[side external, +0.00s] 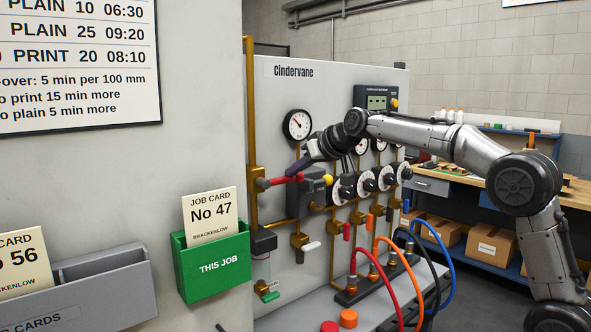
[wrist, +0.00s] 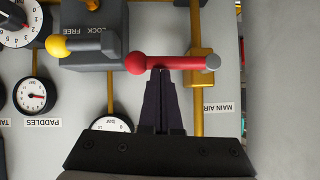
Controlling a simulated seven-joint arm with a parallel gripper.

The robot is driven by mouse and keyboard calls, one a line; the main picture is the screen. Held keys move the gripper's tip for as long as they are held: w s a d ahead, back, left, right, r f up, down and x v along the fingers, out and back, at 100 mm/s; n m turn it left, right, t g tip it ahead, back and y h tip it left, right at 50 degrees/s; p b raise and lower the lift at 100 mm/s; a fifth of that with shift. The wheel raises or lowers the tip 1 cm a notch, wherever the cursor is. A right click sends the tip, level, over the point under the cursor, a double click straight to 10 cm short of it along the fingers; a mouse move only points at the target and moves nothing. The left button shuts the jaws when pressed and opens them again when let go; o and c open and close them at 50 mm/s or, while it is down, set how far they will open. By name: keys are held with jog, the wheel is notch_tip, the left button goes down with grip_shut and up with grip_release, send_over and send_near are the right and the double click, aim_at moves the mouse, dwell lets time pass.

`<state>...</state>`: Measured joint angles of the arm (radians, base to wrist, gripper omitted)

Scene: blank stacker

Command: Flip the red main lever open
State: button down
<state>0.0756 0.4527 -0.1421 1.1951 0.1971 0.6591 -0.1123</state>
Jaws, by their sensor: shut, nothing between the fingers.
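The red main lever (wrist: 180,63) lies level across a brass valve on the vertical pipe labelled MAIN AIR. In the wrist view, which looks upside down, its red ball end is at left and its grey pivot end at right. It also shows in the side view (side external: 279,181). My gripper (wrist: 160,72) is shut and empty, its fingertips at the lever's edge near the ball end. I cannot tell whether they touch it. In the side view my gripper (side external: 293,172) is just above the lever's ball end.
A grey box (wrist: 94,48) marked LOCK FREE, with a yellow-knobbed handle (wrist: 62,46), sits close beside the lever's ball end. Gauges (side external: 297,125), dials and brass pipes cover the panel (side external: 290,90). A green card holder (side external: 213,266) is at left. Coloured hoses (side external: 395,285) loop below.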

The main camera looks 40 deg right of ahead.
aim_at(298, 181)
jog(key=shift+f, duration=0.25)
jog(key=shift+d+f+m+y, duration=0.15)
jog(key=shift+f+m+y, duration=0.4)
jog(key=shift+f, duration=0.1)
jog(key=shift+d+f+m+y, duration=0.15)
jog(key=shift+f+m+y, duration=0.3)
jog(key=shift+f+y, duration=0.15)
jog(key=a+f+m+t+y, duration=0.3)
jog(key=a+f+m+y, duration=0.1)
jog(key=f+m+y, duration=0.2)
jog(key=shift+a+f+m+y, duration=0.35)
jog(key=shift+f+m, duration=0.1)
jog(key=shift+m, duration=0.45)
jog(key=shift+f, duration=0.1)
